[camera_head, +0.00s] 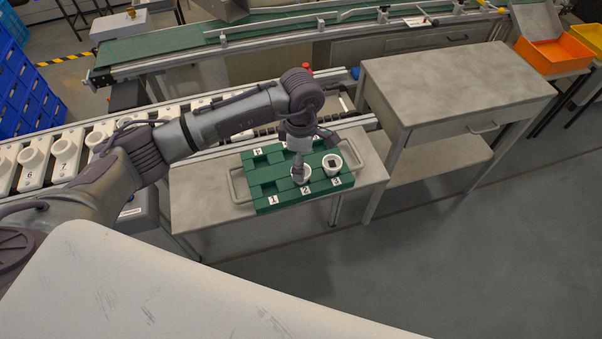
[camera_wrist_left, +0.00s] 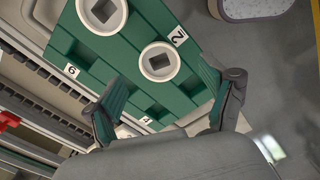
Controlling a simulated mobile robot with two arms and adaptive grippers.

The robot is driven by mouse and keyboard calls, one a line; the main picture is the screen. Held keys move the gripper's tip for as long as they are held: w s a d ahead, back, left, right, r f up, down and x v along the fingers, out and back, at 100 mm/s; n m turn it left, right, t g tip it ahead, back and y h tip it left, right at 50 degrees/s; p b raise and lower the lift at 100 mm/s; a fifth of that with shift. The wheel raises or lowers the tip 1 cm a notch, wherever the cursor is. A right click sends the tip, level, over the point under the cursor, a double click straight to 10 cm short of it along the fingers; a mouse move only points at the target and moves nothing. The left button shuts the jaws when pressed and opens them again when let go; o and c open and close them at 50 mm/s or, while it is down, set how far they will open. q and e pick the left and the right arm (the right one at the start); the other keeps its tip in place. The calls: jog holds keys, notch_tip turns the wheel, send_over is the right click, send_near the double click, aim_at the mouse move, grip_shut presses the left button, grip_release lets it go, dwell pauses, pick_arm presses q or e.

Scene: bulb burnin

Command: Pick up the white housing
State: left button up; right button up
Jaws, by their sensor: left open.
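Two white housings with square dark openings sit upright in the green numbered tray (camera_wrist_left: 122,45). One housing (camera_wrist_left: 160,62) is beside the label 2, and the other (camera_wrist_left: 102,12) is farther up in the left wrist view. In the head view the right-hand housing (camera_head: 332,165) is clear near label 3; the other is partly hidden by my left gripper (camera_head: 312,156). My left gripper (camera_wrist_left: 163,74) is open and empty above the tray, its fingers on either side of the housing by label 2. I cannot tell whether they touch it. My right gripper is not in view.
The tray lies on a low grey table (camera_head: 215,203) with a handle at each side. A taller grey table (camera_head: 455,75) stands to its right. Behind and left runs a conveyor with numbered white holders (camera_head: 66,160). An orange bin (camera_head: 552,55) is at the far right.

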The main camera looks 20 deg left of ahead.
pick_arm(q)
notch_tip(320, 180, down, 4)
jog(key=shift+r+p, duration=0.15)
jog(key=shift+p, duration=0.65)
jog(key=shift+f, duration=0.65)
jog(key=c, duration=1.1)
jog(key=shift+r, duration=0.1)
